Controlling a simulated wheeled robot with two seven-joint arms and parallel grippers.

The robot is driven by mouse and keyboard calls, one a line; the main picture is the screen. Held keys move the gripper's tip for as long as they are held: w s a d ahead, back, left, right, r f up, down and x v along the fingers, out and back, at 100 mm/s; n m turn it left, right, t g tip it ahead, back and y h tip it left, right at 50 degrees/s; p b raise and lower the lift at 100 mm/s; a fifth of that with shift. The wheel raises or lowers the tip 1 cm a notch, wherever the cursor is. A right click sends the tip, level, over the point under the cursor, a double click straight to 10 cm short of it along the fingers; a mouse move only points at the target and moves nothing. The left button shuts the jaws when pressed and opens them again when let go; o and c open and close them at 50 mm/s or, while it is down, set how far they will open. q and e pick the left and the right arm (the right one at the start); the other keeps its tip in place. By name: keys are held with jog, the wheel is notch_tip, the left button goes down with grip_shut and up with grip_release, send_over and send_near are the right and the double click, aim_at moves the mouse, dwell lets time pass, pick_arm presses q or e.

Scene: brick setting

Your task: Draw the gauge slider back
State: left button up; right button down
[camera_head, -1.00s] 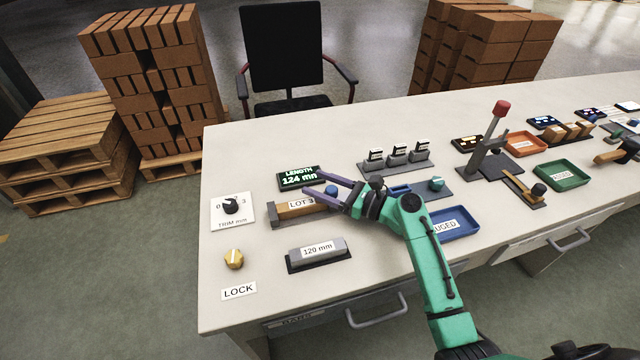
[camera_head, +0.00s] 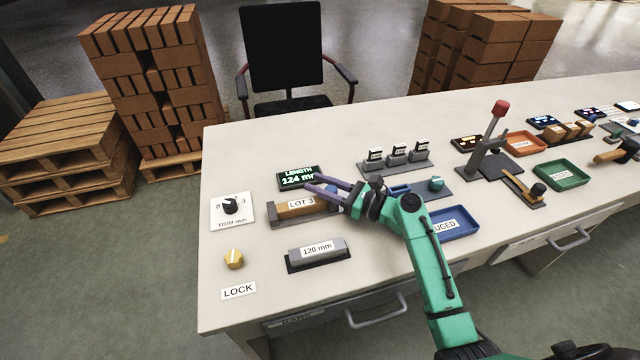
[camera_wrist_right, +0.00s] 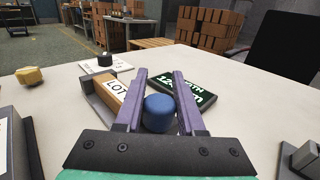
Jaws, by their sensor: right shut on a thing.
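The gauge slider shows as a blue round knob (camera_wrist_right: 159,113) between the purple fingers of my right gripper (camera_wrist_right: 157,95) in the right wrist view. In the head view the knob (camera_head: 331,189) is partly hidden by the right gripper (camera_head: 315,188). The fingers are shut on the knob. A brown block labelled LOT 3 (camera_head: 296,208) lies in the grey gauge bed (camera_head: 274,221) to the left of the knob. The display (camera_head: 300,178) behind reads LENGTH 124 mm. My left gripper is not in view.
A grey block marked 120 mm (camera_head: 317,248) lies in front of the gauge. A TRIM dial (camera_head: 231,205) and a yellow LOCK knob (camera_head: 233,259) are on the left. A blue tray (camera_head: 460,222) and three small labelled counters (camera_head: 397,152) stand to the right.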

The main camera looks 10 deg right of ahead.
dwell(0.8)
jog(key=shift+w+d, duration=0.1)
jog(key=shift+d, duration=1.4)
jog(key=c, duration=0.7)
grip_release()
jog(key=shift+o, duration=1)
jog(key=shift+d, duration=0.1)
jog(key=v, duration=1.4)
jog(key=shift+b, duration=0.3)
jog(key=shift+s+d, duration=0.15)
jog(key=shift+s, duration=0.1)
